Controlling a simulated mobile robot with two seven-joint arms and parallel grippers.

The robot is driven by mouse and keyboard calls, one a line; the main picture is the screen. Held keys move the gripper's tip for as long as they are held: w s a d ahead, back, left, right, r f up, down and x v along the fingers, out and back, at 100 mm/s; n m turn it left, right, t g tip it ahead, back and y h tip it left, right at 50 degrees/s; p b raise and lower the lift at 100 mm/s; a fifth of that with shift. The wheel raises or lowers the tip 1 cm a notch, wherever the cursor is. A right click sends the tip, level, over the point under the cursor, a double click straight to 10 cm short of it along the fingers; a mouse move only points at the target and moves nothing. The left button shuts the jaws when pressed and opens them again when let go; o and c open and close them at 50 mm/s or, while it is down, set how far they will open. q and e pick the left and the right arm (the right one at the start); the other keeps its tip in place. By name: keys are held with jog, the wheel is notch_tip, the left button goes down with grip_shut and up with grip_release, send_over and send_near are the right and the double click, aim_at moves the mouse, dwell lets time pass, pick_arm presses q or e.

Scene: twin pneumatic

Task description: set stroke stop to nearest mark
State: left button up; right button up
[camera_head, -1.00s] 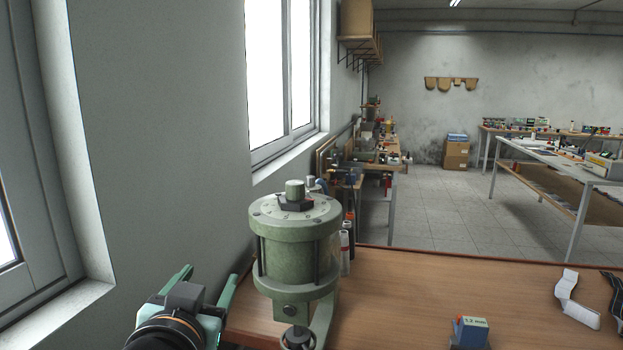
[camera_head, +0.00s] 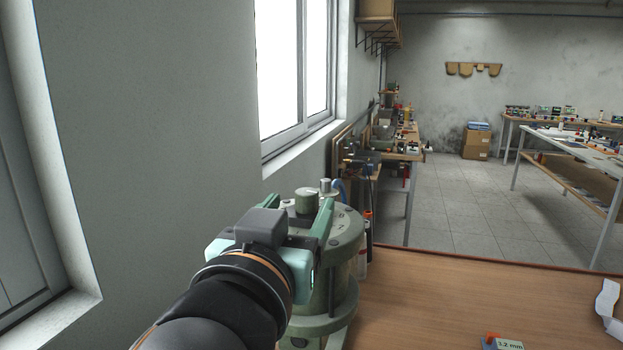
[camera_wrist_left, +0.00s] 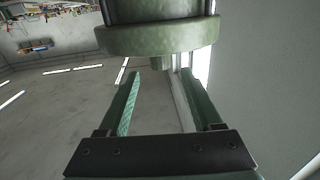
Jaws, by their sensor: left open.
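The green pneumatic cylinder (camera_head: 340,275) stands upright on the bench, with a round dial plate on top and a knob (camera_head: 305,201) at the plate's middle. My left gripper (camera_head: 300,207) is open and empty, level with the cylinder's top. In the head view its fingers show on either side of the knob, and its body hides most of the dial. The left wrist view is upside down. The dial's marks are mostly hidden. My right gripper is not in view.
A blue block with a label reading about "3.2 mm" (camera_head: 508,344) sits on the wooden bench (camera_head: 440,290). A white strip (camera_head: 608,300) lies at the right edge. The wall and window are close on the left. The bench's middle is clear.

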aim_at(309, 189)
pick_arm(q)
jog(key=p+x, duration=0.1)
jog(key=x, duration=0.7)
jog(key=shift+w+p, duration=0.3)
jog(key=shift+w, duration=0.1)
grip_shut()
